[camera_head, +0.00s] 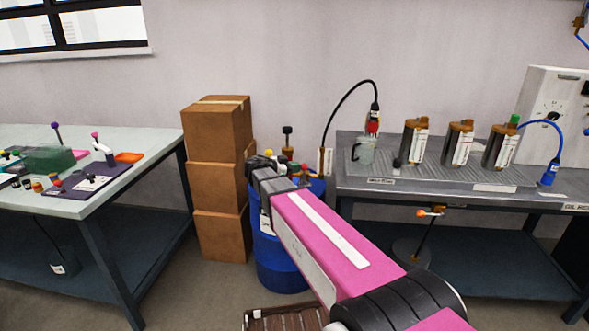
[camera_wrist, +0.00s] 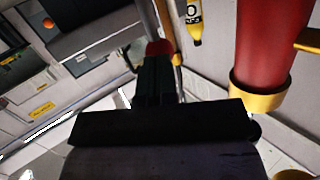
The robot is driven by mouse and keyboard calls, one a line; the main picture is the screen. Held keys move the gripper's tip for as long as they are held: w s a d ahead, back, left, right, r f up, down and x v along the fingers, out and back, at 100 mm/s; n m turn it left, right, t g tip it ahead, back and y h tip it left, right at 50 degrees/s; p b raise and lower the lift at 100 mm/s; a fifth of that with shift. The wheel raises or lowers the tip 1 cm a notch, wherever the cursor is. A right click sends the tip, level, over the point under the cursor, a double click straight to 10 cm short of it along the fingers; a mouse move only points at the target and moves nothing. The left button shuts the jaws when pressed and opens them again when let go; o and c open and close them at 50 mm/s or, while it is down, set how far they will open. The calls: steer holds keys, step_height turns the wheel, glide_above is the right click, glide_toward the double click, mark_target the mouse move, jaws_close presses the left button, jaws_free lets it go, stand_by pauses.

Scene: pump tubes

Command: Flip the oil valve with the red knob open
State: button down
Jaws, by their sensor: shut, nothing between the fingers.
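My gripper (camera_wrist: 157,70) is shut and empty in the wrist view. A red rounded knob (camera_wrist: 159,47) shows just beyond its fingertips; I cannot tell whether they touch. A thin brass-coloured part stands beside the knob, and most of the valve is hidden behind the fingers. In the head view my pink arm reaches over the blue drum (camera_head: 280,262), with the dark gripper (camera_head: 256,163) at the drum's top left. Small coloured fittings, including a red one (camera_head: 304,169), show on the drum top, partly hidden by my arm. The valve's position is unclear.
A wide red cylinder with a brass collar (camera_wrist: 258,96) stands close right of the gripper in the wrist view. Stacked cardboard boxes (camera_head: 220,178) stand left of the drum. A metal bench (camera_head: 440,190) with a beaker (camera_head: 365,150) and canisters is right; a pale table (camera_head: 70,202) is left.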

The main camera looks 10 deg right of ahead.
steer(key=shift+d, duration=0.1)
steer(key=s+d+f+m+y, duration=0.1)
steer(key=d+y, duration=0.2)
steer(key=y, duration=0.1)
steer(key=s+d+m+t+y, duration=0.1)
steer(key=d+m+y, duration=0.1)
steer(key=d+y, duration=0.1)
steer(key=s+d+f+m+y, duration=0.1)
steer(key=d+y, duration=0.2)
steer(key=y, duration=0.2)
steer(key=shift+d+f+m+t, duration=0.1)
steer(key=shift+f+m+t, duration=0.2)
steer(key=shift+m, duration=0.1)
stand_by(0.5)
steer(key=shift+w+a+f, duration=0.2)
steer(key=shift+a+f, duration=0.1)
steer(key=shift+a, duration=0.4)
steer(key=shift+s+r, duration=0.1)
